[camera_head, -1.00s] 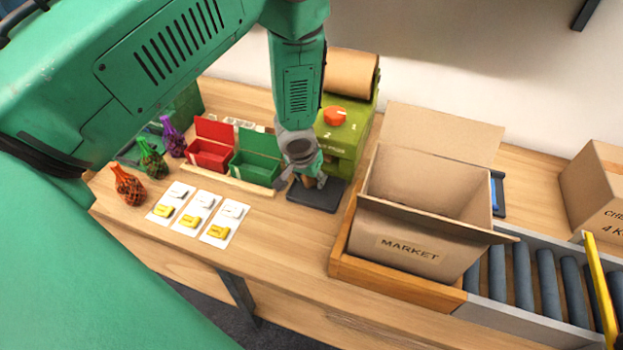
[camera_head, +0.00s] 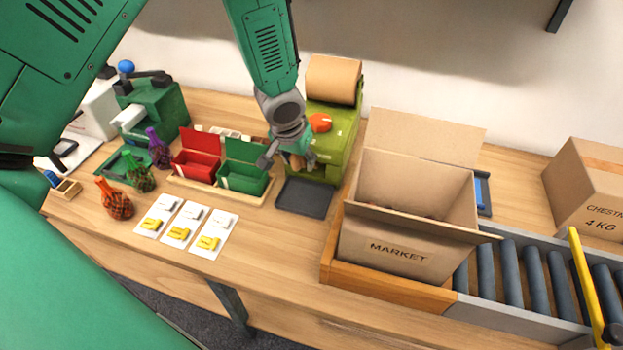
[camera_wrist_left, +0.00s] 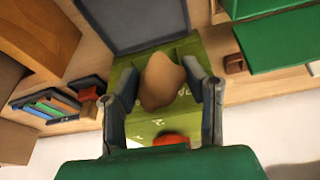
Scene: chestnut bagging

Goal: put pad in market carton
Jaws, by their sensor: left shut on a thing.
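My left gripper (camera_head: 290,158) is shut on the pad, a crumpled brown paper piece (camera_wrist_left: 162,82) that shows between the two fingers in the left wrist view. It holds the pad above the dark tray (camera_head: 305,198), in front of the green paper machine (camera_head: 340,130). The market carton (camera_head: 400,256) stands to the right of the gripper with its top flaps open, in a wooden frame (camera_head: 385,289). My right gripper is not in view.
Red (camera_head: 195,165) and green (camera_head: 243,178) boxes stand left of the tray. Netted bags (camera_head: 116,203) and white cards (camera_head: 213,240) lie further left. A roller conveyor (camera_head: 510,282) with a yellow bar (camera_head: 590,285) and a closed chestnut carton (camera_head: 590,195) are at the right.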

